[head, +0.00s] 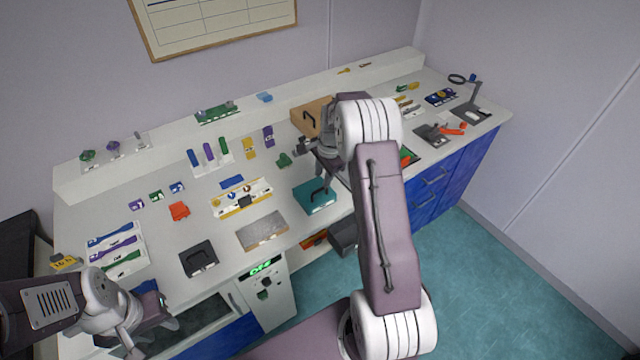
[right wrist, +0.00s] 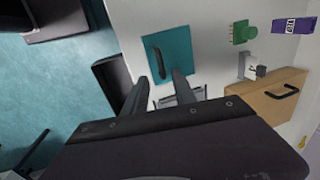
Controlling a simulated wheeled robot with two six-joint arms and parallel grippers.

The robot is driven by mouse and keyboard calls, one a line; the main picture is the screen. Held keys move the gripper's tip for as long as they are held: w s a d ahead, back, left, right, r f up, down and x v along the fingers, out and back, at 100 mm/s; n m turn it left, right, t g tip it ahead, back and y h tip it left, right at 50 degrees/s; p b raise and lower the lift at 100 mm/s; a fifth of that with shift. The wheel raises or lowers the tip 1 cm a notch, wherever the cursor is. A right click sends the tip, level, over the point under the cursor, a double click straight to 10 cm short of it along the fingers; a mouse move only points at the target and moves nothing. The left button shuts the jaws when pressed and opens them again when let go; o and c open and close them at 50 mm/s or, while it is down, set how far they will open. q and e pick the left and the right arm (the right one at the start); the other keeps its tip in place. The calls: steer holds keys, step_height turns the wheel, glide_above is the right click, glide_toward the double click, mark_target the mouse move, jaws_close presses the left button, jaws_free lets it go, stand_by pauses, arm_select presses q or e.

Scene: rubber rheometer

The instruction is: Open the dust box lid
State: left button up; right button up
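A teal lid (head: 312,198) with a dark bar handle lies near the bench's front edge; I take it for the dust box lid. It looks closed. In the right wrist view the teal lid (right wrist: 178,45) and its handle (right wrist: 160,62) lie just beyond my fingertips. My right gripper (right wrist: 161,82) is open, its two fingers apart with nothing between them.
A wooden box (head: 306,112) with a dark handle stands behind the teal lid. A green piece (head: 285,160) lies to its left. A metal plate (head: 262,231) and a black case (head: 198,259) lie further left along the front. A dark open bin (head: 343,238) hangs below the edge.

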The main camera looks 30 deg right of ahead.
mark_target(320, 189)
steer(key=f, duration=0.1)
steer(key=w+f, duration=0.1)
steer(key=f, duration=0.1)
steer(key=f+p, duration=0.1)
steer(key=f, duration=0.1)
steer(key=shift+w+f, duration=0.15)
steer(key=shift+w, duration=0.15)
steer(key=shift+s+f, duration=0.15)
steer(key=shift+f, duration=0.4)
steer(key=shift+w, duration=0.2)
steer(key=shift+c, duration=0.6)
jaws_close()
